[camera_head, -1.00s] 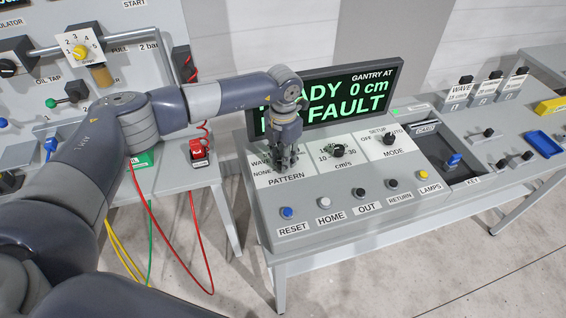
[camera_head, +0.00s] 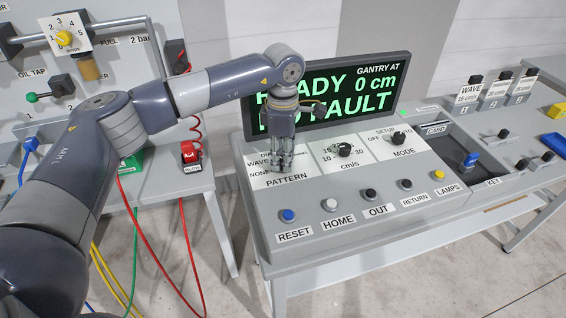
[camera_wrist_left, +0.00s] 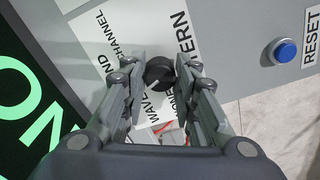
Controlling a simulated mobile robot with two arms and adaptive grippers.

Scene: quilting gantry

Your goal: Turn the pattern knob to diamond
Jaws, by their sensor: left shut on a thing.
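The pattern knob (camera_wrist_left: 158,72) is a round black knob on a white label plate (camera_wrist_left: 118,22), seen in the left wrist view. A short pale mark on it points toward the lower left, roughly at the WAVE label. The plate reads PATTERN, WAVE, NONE, CHANNEL and a partly hidden word ending in ND. My left gripper (camera_head: 284,163) points down over the PATTERN plate (camera_head: 300,177) and hides the knob in the head view. In the left wrist view its fingers (camera_wrist_left: 161,74) are shut on the knob, one on each side. My right gripper is out of view.
The speed knob (camera_head: 345,149) and mode knob (camera_head: 398,138) stand to the right. RESET (camera_head: 288,215) and several other buttons line the front.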

